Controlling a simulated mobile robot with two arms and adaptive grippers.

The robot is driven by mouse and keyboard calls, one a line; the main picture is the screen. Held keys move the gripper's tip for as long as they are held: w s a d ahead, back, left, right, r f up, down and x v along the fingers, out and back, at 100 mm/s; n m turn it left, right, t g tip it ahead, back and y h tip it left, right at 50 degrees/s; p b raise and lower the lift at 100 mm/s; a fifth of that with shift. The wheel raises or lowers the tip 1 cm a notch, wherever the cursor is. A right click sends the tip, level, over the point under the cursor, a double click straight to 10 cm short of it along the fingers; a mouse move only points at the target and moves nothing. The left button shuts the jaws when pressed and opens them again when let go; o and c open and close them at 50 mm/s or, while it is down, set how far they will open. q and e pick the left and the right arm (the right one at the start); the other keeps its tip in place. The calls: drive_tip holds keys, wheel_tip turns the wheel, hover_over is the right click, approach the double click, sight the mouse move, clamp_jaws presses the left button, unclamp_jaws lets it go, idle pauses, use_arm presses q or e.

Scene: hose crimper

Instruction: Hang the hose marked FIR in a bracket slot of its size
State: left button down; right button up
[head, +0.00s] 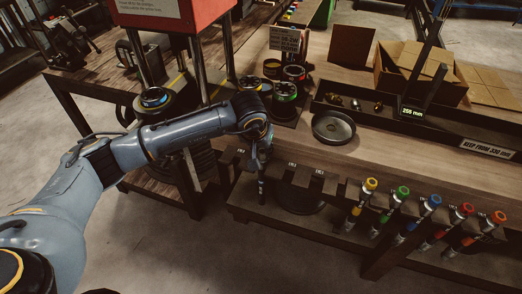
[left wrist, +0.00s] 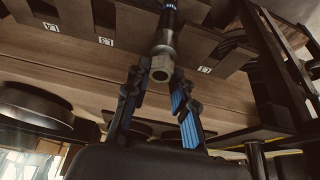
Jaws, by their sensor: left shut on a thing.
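My left gripper (head: 262,168) is at the bench's front edge, beside the left part of the bracket row (head: 318,173). In the left wrist view its blue-padded fingers (left wrist: 160,98) are shut on a dark hose (left wrist: 163,45). The hose's metal end fitting (left wrist: 162,66) points toward the camera between the fingers. I cannot read a FIR mark on it. Bracket plates with small size labels (left wrist: 106,41) stand close on both sides of the hose. I cannot tell whether the hose is inside a slot. My right gripper is not in view.
Several hoses with coloured collars, such as the yellow one (head: 370,184) and the green one (head: 403,192), hang in the row at the right. A round dish (head: 333,126) and a long dark tray (head: 400,121) stand on the bench. The red-topped press (head: 170,15) stands behind my arm.

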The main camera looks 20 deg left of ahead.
use_arm(q)
drive_tip(key=c, duration=1.2)
unclamp_jaws()
drive_tip(key=shift+o, duration=0.8)
drive_tip(key=v, duration=1.2)
drive_tip(key=shift+d, duration=0.1)
